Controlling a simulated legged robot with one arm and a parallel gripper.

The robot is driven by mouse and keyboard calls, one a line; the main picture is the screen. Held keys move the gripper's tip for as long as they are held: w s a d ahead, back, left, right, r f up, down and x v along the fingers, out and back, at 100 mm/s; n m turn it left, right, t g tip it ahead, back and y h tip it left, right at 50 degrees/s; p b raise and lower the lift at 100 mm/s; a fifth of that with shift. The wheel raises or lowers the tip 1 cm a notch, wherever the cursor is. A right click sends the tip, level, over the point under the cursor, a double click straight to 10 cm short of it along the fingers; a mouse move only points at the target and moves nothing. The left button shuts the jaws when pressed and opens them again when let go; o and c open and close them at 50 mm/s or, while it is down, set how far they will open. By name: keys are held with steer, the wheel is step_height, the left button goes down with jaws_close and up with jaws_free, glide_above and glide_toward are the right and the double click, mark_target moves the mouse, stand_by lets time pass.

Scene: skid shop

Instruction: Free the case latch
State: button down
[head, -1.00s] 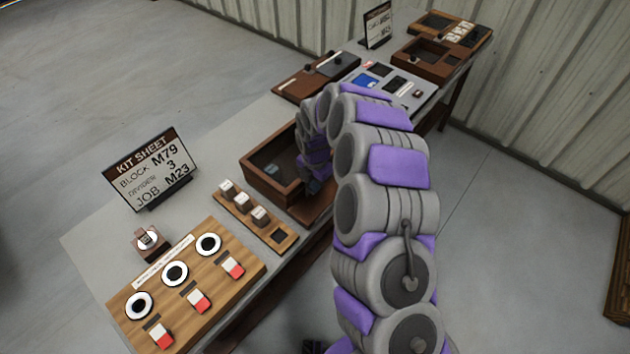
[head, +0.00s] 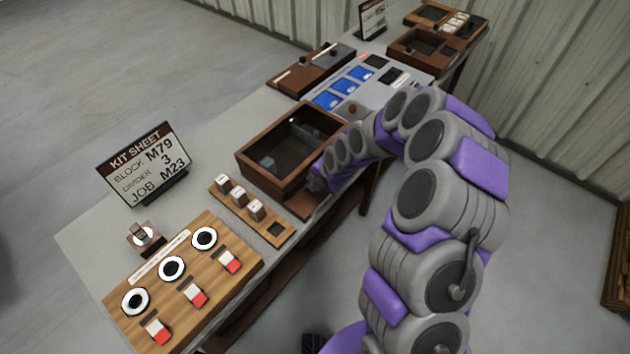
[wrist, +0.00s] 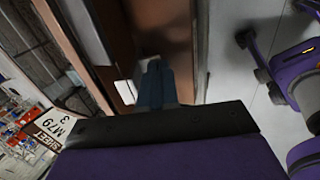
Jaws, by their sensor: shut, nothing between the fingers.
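The case (head: 248,163) is a dark brown open box on the bench, with a small pale item visible inside. My gripper (wrist: 156,82) is shut and empty, its dark fingertips close to a brown surface (wrist: 165,35) in the wrist view. In the head view the end of my arm is low at the case's near right side, and the fingertips are hidden there. A small pale piece (wrist: 126,92) shows just left of the fingertips; I cannot tell if it is the latch. I cannot tell whether the fingers touch anything.
A kit sheet (head: 147,165) reads block M79, divider 3, job M23. A wooden strip with small blocks (head: 238,198) and a board with dials and red-white switches (head: 185,270) stand left of the case. A grey panel with blue squares (head: 345,87) lies beyond it.

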steer(key=shift+s+d+f, duration=0.2)
steer(key=shift+d+f, duration=0.15)
steer(key=shift+f, duration=0.05)
steer(key=shift+s+d+f, duration=0.25)
steer(key=shift+s+f, duration=0.05)
steer(key=shift+f, duration=0.4)
steer(key=shift+w, duration=0.1)
